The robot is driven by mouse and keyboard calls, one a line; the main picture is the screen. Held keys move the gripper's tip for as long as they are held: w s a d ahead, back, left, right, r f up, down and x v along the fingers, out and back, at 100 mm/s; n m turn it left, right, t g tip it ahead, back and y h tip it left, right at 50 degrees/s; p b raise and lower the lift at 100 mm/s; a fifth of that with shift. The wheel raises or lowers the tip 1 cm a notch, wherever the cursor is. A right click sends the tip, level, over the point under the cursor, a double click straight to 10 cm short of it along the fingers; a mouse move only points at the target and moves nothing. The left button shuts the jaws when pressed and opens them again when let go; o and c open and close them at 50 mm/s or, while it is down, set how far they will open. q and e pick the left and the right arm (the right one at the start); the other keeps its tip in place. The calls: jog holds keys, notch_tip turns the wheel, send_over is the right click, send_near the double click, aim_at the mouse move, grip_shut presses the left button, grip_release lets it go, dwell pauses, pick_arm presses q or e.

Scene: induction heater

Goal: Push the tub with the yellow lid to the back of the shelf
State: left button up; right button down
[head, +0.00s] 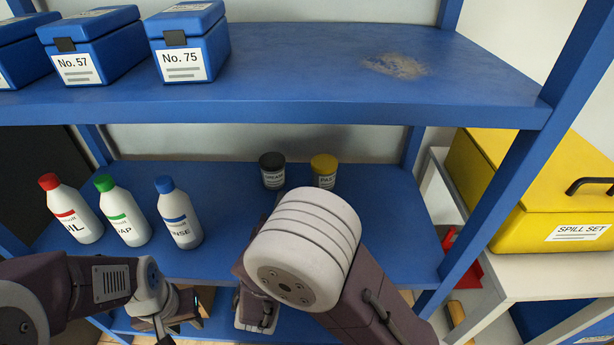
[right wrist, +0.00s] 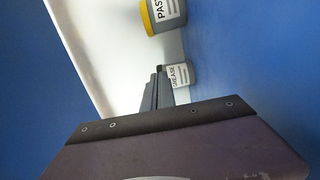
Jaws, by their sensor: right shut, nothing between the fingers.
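The tub with the yellow lid (head: 324,170), labelled PASTE, stands upright on the lower blue shelf (head: 370,205), to the right of a dark-lidded GREASE tub (head: 272,172). In the right wrist view the yellow-lidded tub (right wrist: 165,13) is at the top, with the GREASE tub (right wrist: 180,76) below it. My right gripper (right wrist: 158,82) is shut and empty, its fingertips close beside the GREASE tub in that view; I cannot tell whether they touch. In the head view my right arm hides most of it. My left gripper (head: 167,328) is low at the left, its fingers unclear.
Three white bottles with red (head: 72,210), green (head: 122,212) and blue (head: 178,215) caps stand on the lower shelf's left. The upper shelf (head: 300,75) overhangs and holds blue boxes. A yellow spill case (head: 530,190) stands at the right. The shelf right of the tub is clear.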

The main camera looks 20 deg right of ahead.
aim_at(324, 174)
jog(key=b+x, duration=0.3)
jog(key=x, duration=0.7)
jog(key=shift+d+f, duration=0.1)
jog(key=shift+d, duration=0.15)
jog(key=d, duration=0.1)
jog(key=d+b, duration=0.1)
jog(key=shift+s+d, duration=0.2)
jog(key=shift+d, duration=0.1)
jog(key=shift+s+d, duration=0.1)
jog(key=shift+d, duration=0.5)
